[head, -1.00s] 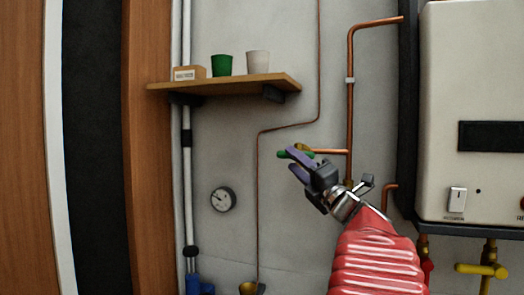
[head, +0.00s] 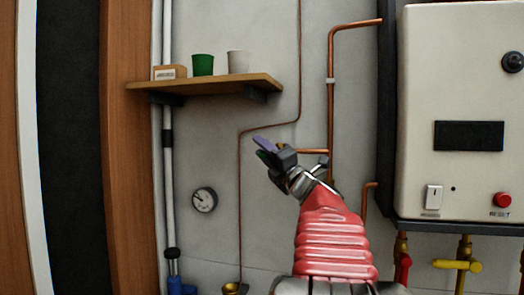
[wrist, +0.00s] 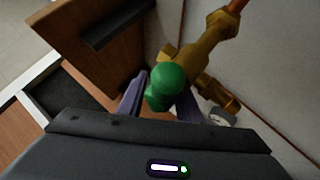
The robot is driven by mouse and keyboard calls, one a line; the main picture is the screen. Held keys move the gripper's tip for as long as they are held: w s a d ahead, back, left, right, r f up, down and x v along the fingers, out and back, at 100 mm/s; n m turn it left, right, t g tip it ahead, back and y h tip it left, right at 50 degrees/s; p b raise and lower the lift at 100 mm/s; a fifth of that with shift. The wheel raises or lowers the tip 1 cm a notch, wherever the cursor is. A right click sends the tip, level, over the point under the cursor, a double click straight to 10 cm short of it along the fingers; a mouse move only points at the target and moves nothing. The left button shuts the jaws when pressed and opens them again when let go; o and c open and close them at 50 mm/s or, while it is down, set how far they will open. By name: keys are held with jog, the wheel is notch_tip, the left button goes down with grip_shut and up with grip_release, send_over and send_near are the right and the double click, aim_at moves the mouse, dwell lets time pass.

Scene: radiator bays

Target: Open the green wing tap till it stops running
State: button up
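The green wing tap (wrist: 166,86) sits on a brass valve body (wrist: 205,45) at the end of a copper pipe. In the wrist view its rounded green end is between my gripper's two purple fingers (wrist: 160,100), one on each side. The green end hides part of the fingers, so I cannot tell whether they press on it. In the head view my gripper (head: 262,147) is at the wall, in front of the pipe stub, and hides most of the tap.
A wooden shelf (head: 215,84) with a green cup (head: 203,65), a white cup (head: 238,63) and a small box (head: 169,72) is above. A gauge (head: 204,200) is lower left. A brass funnel (head: 233,288) is below. A white boiler (head: 455,160) stands right.

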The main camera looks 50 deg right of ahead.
jog(key=c, duration=0.7)
